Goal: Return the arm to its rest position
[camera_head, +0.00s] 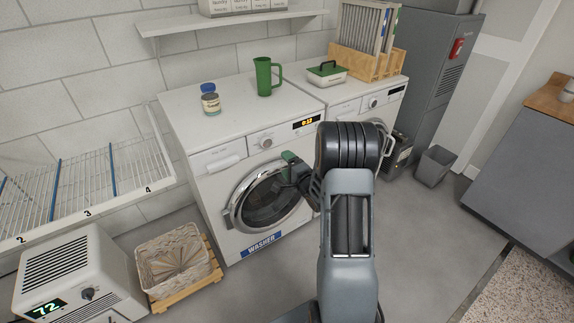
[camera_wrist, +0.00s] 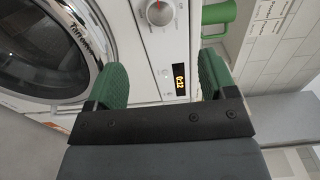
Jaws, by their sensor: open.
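My arm reaches forward in the head view, and my gripper (camera_head: 291,166) is in front of the washer (camera_head: 225,165), near its round door. In the wrist view, the two green fingers of my gripper (camera_wrist: 163,78) are apart with nothing held between them. The washer's front panel, its lit display and part of its door (camera_wrist: 50,50) show beyond the fingers. My arm hides part of the washer's right side and the machine beside it.
A green mug (camera_head: 263,77) and a blue-lidded jar (camera_head: 210,100) stand on the washer. A wicker basket (camera_head: 172,258), a dehumidifier-like unit (camera_head: 70,275) and a grey bin (camera_head: 434,166) are on the floor. A counter (camera_head: 525,170) stands right.

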